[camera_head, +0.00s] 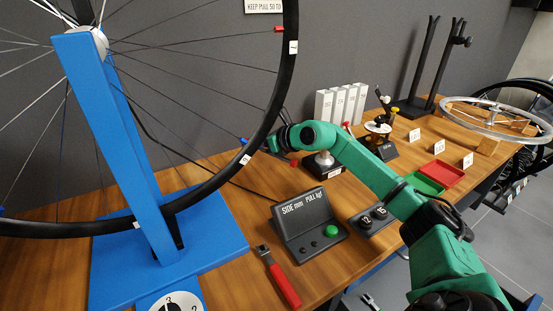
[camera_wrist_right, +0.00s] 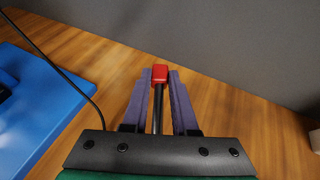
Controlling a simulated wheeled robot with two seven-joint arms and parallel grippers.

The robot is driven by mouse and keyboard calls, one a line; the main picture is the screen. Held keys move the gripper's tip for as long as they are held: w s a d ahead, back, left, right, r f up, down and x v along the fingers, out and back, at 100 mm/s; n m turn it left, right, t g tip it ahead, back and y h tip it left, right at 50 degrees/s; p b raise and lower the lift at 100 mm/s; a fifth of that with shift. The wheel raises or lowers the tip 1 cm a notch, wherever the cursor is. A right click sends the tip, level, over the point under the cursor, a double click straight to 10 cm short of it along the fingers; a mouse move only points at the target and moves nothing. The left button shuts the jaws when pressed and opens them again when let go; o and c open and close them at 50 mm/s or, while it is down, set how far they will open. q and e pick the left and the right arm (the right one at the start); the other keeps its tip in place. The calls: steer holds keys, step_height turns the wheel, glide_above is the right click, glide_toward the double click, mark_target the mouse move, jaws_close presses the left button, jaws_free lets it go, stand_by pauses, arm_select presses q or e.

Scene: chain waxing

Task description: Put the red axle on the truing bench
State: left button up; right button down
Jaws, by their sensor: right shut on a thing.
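The held red axle shows in the right wrist view as a black rod with a red block-shaped end (camera_wrist_right: 159,75). My right gripper (camera_wrist_right: 159,92) is shut on it, with a purple finger on each side of the rod. The blue truing stand (camera_head: 125,130) rises at the left from a flat blue base (camera_head: 113,262) and carries the large spoked wheel (camera_head: 276,105). I cannot tell which thing is the truing bench. My left gripper is not in view.
A grey gauge console (camera_head: 305,222) and a red-handled tool (camera_head: 285,287) lie near the table's front. A dark cable crosses the wood.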

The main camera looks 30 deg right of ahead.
mark_target(255, 171)
step_height(255, 171, down, 8)
steer(key=b, duration=0.2)
steer(key=shift+w+f+b, duration=0.1)
steer(key=shift+f+b, duration=0.05)
steer(key=shift+b, duration=0.15)
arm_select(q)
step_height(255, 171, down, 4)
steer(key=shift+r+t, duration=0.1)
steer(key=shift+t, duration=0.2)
arm_select(e)
steer(key=c, duration=0.7)
jaws_free()
